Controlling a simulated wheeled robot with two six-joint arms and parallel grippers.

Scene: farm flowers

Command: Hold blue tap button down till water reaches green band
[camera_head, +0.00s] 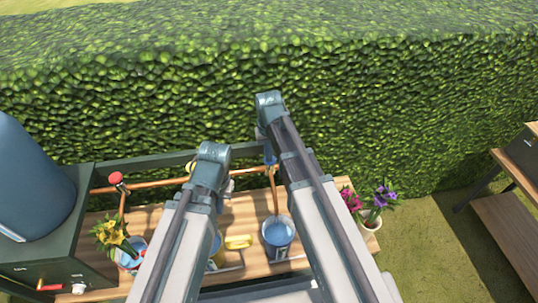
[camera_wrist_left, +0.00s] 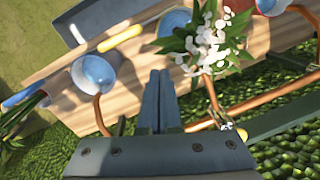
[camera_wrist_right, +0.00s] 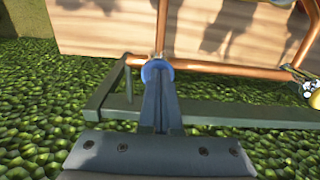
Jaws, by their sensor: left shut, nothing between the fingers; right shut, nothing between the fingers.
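The blue tap button (camera_wrist_right: 150,71) sits on the copper pipe in the right wrist view. My right gripper (camera_wrist_right: 160,84) is shut, with its fingertips at the button, seemingly touching it. In the head view the right gripper (camera_head: 269,158) is partly hidden by its arm. Below the pipe outlet, a blue bucket (camera_head: 278,252) holds water (camera_head: 279,229). It appears in the left wrist view as well (camera_wrist_left: 93,72). I cannot make out a green band. My left gripper (camera_wrist_left: 160,74) is shut and empty, above the bench beside white flowers.
A red tap button (camera_head: 115,178) is at the left of the copper pipe. Yellow flowers (camera_head: 110,234) stand at the bench's left, and a purple flower pot (camera_head: 371,222) at its right. A yellow object (camera_head: 238,241) lies beside the bucket. A hedge (camera_head: 400,120) rises behind.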

